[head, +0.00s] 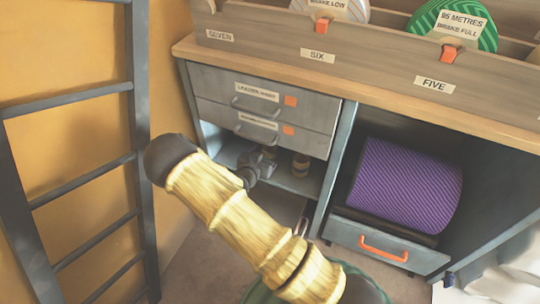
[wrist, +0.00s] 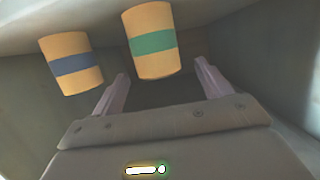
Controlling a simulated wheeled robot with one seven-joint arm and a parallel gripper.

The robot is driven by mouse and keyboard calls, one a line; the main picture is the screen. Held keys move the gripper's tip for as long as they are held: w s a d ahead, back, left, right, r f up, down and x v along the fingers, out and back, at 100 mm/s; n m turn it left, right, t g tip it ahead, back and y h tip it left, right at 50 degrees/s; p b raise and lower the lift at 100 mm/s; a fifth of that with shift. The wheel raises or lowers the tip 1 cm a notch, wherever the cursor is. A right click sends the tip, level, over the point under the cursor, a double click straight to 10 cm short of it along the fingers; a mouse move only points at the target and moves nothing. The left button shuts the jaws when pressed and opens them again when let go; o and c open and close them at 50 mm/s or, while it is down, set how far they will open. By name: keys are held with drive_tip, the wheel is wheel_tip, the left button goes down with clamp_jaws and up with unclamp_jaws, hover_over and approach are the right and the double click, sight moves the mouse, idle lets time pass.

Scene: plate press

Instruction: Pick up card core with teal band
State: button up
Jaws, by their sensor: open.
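The card core with the teal band (wrist: 152,42) is a tan cylinder in the upper middle of the wrist view. A similar card core with a blue band (wrist: 72,65) stands to its left. My gripper (wrist: 160,76) is open, with a finger on each side of the view. The teal-banded core lines up with the gap between the fingertips and looks to be at or just beyond them, not gripped. In the head view my gripper (head: 262,166) reaches into the open shelf under the drawers, beside one core (head: 300,164) whose band colour I cannot tell.
Two drawers (head: 262,108) hang directly above the shelf, and a grey divider (head: 335,165) bounds it on the right. A purple roll (head: 404,184) sits in the right bay above an orange-handled drawer (head: 385,245). A dark ladder (head: 140,130) stands at left.

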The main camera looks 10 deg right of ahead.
sight(270, 149)
drive_tip(key=b+x, duration=0.1)
drive_tip(key=x, duration=0.1)
drive_tip(key=b+x, duration=0.1)
drive_tip(key=shift+w+d+f, duration=0.15)
drive_tip(key=shift+d+f, duration=0.15)
drive_tip(key=shift+w+d, duration=0.15)
drive_tip(key=shift+w, duration=0.2)
drive_tip(key=shift+c, duration=0.5)
drive_tip(key=c, duration=1)
